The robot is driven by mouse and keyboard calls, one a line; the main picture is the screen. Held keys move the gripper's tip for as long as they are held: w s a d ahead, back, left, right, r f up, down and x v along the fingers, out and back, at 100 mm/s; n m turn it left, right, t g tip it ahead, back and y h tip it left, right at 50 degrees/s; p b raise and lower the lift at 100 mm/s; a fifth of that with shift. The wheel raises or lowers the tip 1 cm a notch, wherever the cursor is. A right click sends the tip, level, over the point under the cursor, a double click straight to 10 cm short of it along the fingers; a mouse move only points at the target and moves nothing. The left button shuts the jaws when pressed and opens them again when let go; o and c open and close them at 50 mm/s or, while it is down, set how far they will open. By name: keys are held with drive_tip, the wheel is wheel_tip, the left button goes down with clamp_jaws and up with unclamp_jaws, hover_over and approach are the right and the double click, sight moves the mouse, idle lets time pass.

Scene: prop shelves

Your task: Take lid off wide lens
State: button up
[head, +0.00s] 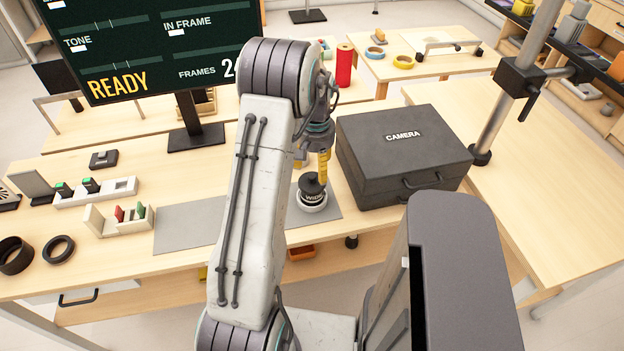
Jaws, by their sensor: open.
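The wide lens (312,203), a short round piece with a white band and dark lettering, stands upright on a grey mat (190,225) on the workbench. A dark lid with a knob (311,185) sits on top of it. My gripper (322,174) points down just above and slightly right of the lid, with a yellow finger showing. It is open; whether it touches the knob cannot be told. My arm hides part of the mat and part of the gripper.
A black camera case (400,160) stands close right of the lens. A metal post (510,90) rises further right. A screen on a stand (150,45), a slotted holder (118,217) and dark rings (58,249) are at left. The right bench (550,170) is mostly clear.

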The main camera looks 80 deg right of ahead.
sight(315, 176)
drive_tip(key=shift+w+f+p, duration=0.1)
drive_tip(key=shift+f+p, duration=0.3)
drive_tip(key=shift+f, duration=1.7)
drive_tip(key=shift+c, duration=0.4)
drive_tip(key=c, duration=1.1)
